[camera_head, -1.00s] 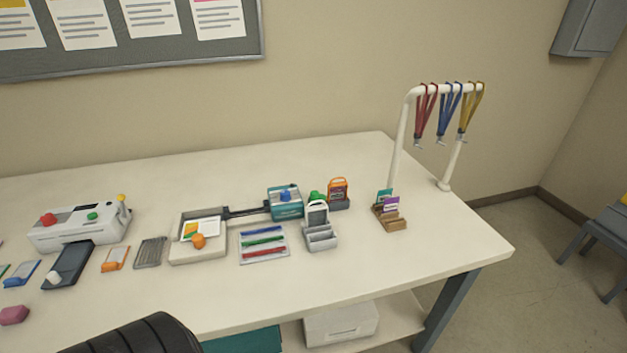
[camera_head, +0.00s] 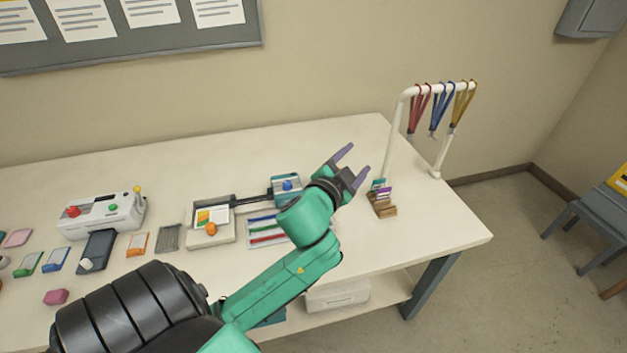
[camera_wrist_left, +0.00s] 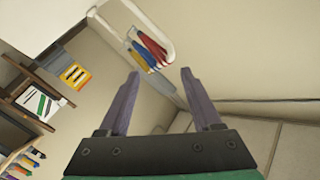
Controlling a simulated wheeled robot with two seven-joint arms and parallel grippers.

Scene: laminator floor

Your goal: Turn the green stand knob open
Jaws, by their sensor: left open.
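My left gripper (camera_head: 352,170) is open and empty, with its purple fingers spread above the right part of the table. It also shows open in the left wrist view (camera_wrist_left: 162,98), with nothing between its fingers. The stand with the green knob beside the teal block is hidden behind my left arm and gripper in the head view. The stand and its knob do not show in the left wrist view. My right gripper is not in view.
A white rack with lanyards (camera_head: 437,105) stands at the table's right end, beside a wooden card holder (camera_head: 384,210). A teal device with a blue knob (camera_head: 284,193), a photo tray (camera_head: 211,234) and a white laminator (camera_head: 98,219) stand left of my gripper. The table's back is clear.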

